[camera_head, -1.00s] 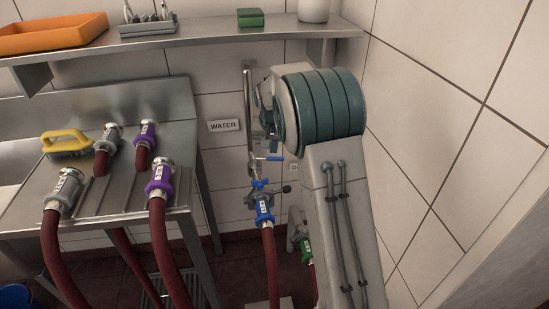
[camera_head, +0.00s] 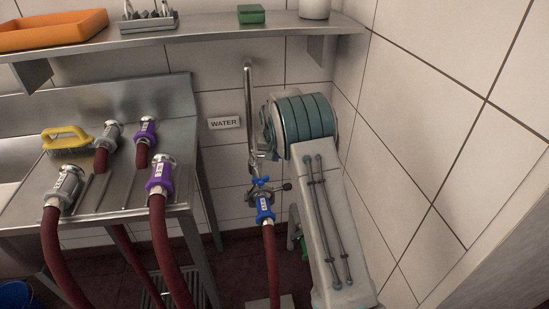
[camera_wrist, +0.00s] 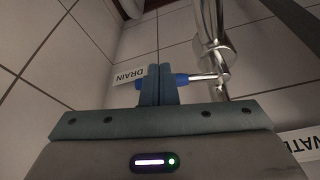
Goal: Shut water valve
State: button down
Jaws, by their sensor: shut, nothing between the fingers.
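The water valve sits on the steel pipe (camera_head: 248,100) on the back wall, beside the WATER label (camera_head: 224,123). In the wrist view the chrome pipe (camera_wrist: 211,45) carries a lever with a chrome stem and a blue grip (camera_wrist: 181,80). My gripper (camera_wrist: 156,72) is shut and empty. Its fingers cross in front of the lever, and blue shows on both sides of them. I cannot tell whether they touch it. In the head view my arm hides the fingers and the blue lever. A blue-collared hose coupling (camera_head: 264,207) hangs below the pipe.
A steel bench (camera_head: 120,205) on the left holds several hose couplings and a yellow brush (camera_head: 67,139). A shelf (camera_head: 190,39) runs above. A tiled wall stands close on my arm's right. A DRAIN label (camera_wrist: 130,76) shows in the wrist view.

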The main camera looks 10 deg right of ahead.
jog(key=shift+w, duration=0.2)
jog(key=shift+w+d+n, duration=0.3)
jog(key=shift+w+d, duration=0.05)
jog(key=shift+w, duration=0.2)
jog(key=shift+w+d+n, duration=0.3)
jog(key=shift+w, duration=0.2)
jog(key=shift+s, duration=0.1)
